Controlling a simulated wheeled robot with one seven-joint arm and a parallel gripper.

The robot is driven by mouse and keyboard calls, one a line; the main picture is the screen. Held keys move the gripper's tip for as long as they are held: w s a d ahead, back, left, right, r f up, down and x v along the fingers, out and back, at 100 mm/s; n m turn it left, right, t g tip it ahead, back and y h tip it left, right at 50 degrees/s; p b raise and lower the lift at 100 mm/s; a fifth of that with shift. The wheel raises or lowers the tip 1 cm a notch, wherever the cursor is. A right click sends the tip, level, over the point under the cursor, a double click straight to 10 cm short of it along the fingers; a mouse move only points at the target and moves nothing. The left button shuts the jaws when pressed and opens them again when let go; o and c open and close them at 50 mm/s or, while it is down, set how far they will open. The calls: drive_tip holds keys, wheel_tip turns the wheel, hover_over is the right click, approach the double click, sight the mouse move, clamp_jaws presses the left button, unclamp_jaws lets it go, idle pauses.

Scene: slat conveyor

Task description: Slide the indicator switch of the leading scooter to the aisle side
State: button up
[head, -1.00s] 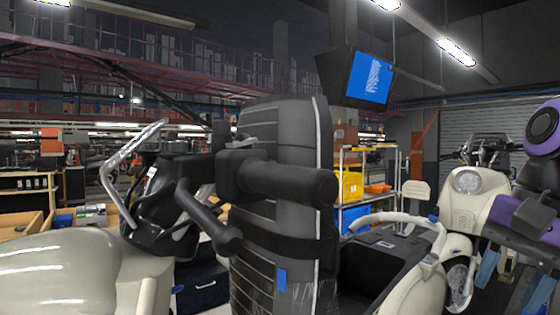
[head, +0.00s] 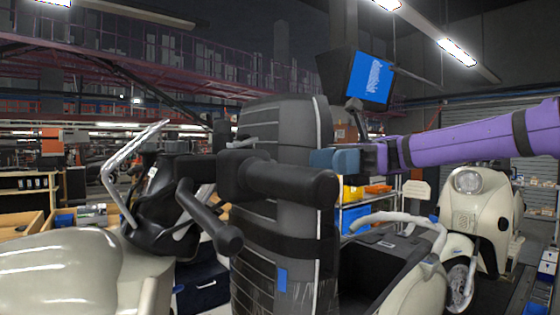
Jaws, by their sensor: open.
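The near cream scooter (head: 60,265) fills the lower left. My gripper (head: 334,160), with blue fingers, reaches in from the right on a purple arm. It appears just above and beyond the outer end of the grip, with no object seen between its fingers. I cannot tell how far it is from the grip in depth.
A second cream scooter with a round headlight (head: 467,181) stands at right. A cream scooter tail with a pale grab rail (head: 390,218) lies between. A tall grey wrapped column-like object (head: 285,250) stands behind the grip. A blue monitor (head: 368,79) hangs above.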

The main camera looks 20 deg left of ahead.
drive_tip(key=x, duration=1)
drive_tip(key=shift+s+r, duration=0.3)
drive_tip(key=shift+r, duration=0.1)
drive_tip(key=shift+a, duration=0.1)
drive_tip(key=shift+c, duration=0.4)
clamp_jaws()
